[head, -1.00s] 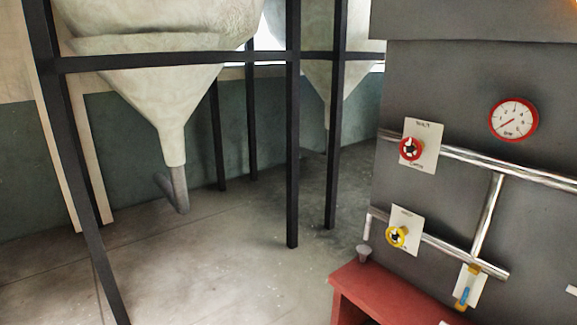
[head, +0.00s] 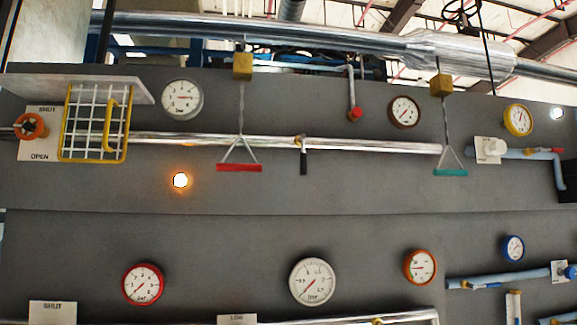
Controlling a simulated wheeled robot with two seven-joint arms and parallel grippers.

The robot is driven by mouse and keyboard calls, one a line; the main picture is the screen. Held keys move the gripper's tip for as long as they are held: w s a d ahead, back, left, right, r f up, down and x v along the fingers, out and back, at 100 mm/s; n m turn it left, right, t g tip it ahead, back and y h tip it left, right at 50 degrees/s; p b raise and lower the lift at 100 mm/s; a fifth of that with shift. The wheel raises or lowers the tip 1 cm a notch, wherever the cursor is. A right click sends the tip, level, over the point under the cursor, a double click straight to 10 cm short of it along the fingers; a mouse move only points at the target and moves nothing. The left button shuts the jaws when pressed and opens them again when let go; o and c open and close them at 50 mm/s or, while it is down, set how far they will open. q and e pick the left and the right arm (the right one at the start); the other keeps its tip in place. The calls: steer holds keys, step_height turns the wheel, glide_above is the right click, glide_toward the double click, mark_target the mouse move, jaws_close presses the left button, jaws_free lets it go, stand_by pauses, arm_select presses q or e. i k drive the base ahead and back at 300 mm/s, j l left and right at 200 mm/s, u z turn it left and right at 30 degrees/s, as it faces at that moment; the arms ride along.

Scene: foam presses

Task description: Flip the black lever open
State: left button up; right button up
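A black lever (head: 304,161) hangs straight down from a brass-coloured valve on the upper chrome pipe (head: 370,145), near the middle of the head view. It lies against the grey panel (head: 350,190), between a red pull handle (head: 240,168) on its left and a green pull handle (head: 451,172) on its right. Neither of my grippers is in view, and nothing touches the lever.
A yellow wire cage (head: 117,125) under a pale shelf (head: 85,86) juts out at the left, beside an orange knob (head: 30,126). Several round gauges, such as a white one (head: 312,282), dot the panel. An orange lamp (head: 180,180) glows. The space around the lever is clear.

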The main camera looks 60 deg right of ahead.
mark_target(303, 154)
steer(key=z, duration=2)
